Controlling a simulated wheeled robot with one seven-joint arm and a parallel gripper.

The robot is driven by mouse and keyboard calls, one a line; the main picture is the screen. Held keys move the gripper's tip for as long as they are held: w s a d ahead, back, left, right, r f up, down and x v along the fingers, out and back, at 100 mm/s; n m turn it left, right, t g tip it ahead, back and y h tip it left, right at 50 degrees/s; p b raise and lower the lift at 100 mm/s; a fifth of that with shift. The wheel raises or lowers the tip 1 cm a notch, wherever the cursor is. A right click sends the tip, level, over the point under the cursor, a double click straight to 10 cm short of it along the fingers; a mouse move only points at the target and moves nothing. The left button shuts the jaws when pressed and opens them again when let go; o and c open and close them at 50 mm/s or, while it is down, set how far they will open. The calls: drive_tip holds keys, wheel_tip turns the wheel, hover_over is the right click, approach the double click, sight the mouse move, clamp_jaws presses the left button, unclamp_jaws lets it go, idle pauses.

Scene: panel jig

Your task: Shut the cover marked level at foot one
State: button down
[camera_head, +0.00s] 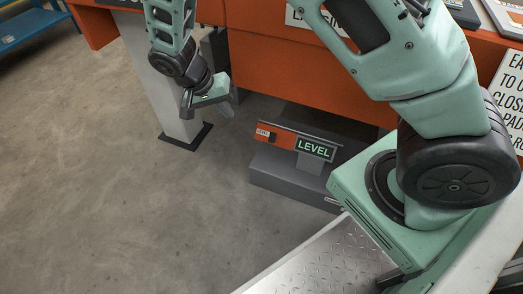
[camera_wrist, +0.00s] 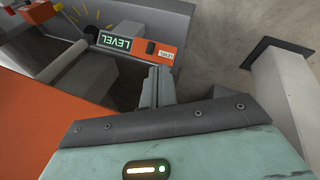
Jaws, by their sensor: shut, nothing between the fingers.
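A low grey unit (camera_head: 285,178) stands on the floor by the foot of the orange bench. The wrist view shows the same sign (camera_wrist: 118,42) and orange panel (camera_wrist: 168,54). Which part is the cover, and how far it stands open, I cannot tell clearly. My gripper (camera_head: 231,109) is shut and empty, up and left of the panel. In the wrist view its fingertips (camera_wrist: 156,72) point toward the panel, seemingly just short of it.
The bench's orange apron (camera_head: 270,65) hangs above the unit. A pale leg (camera_head: 160,90) on a dark foot plate (camera_head: 187,136) stands behind my gripper. A dark round part with yellow marks (camera_wrist: 91,32) shows beyond the sign. The concrete floor in front is clear.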

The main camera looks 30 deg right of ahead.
sight(274, 137)
drive_tip(key=d+f+m+h+b, duration=0.1)
drive_tip(key=d+f+b, duration=0.4)
drive_tip(key=f, duration=0.4)
drive_tip(key=d+f+m+b, duration=0.1)
drive_tip(key=d+f+b, duration=0.4)
drive_tip(key=d+f, duration=0.2)
drive_tip(key=shift+w+f+h+b, duration=0.4)
drive_tip(key=shift+f, duration=0.55)
